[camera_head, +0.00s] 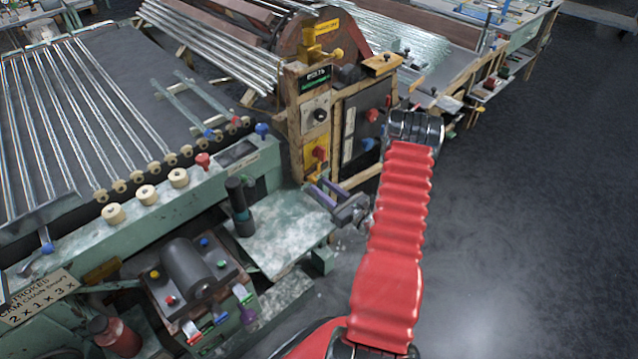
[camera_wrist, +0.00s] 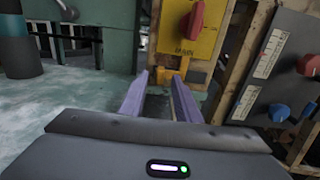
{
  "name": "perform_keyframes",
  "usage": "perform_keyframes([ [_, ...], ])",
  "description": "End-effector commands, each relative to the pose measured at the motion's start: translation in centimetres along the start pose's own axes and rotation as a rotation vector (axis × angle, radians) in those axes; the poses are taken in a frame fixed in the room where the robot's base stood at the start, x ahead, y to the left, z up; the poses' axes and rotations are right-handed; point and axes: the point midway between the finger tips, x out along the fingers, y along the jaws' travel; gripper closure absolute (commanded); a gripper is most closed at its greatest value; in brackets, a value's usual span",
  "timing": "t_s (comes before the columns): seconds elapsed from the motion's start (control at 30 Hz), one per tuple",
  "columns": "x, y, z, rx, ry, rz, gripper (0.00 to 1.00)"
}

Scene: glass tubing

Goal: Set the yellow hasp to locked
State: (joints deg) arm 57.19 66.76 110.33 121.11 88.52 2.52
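The yellow hasp (camera_wrist: 171,74) shows in the wrist view low on the narrow wooden-framed panel, under a yellow plate (camera_wrist: 190,38) marked MAIN with a red handle (camera_wrist: 197,20). Its exact position is hard to read, as it is small and dark around. My gripper (camera_wrist: 159,78) has two purple fingers, apart and empty, pointing at the hasp with a visible gap before it. In the head view my gripper (camera_head: 316,190) is low in front of the panel, below the yellow plate (camera_head: 315,146). The hasp is too small to make out there.
A grey panel (camera_wrist: 272,70) with red and blue knobs stands right of the hasp. A dark green-banded cylinder (camera_head: 240,205) stands on the pale green bench (camera_head: 275,235) to the left. Open floor (camera_head: 530,200) lies on the right.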

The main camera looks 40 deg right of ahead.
Motion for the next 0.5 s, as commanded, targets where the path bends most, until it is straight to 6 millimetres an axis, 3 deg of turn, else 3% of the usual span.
perform_keyframes([
  [0.2,2.5,0.0,0.0,-0.001,0.0,0.001,0.7],
  [0.5,2.9,0.0,0.0,0.0,0.0,-0.001,0.7],
])
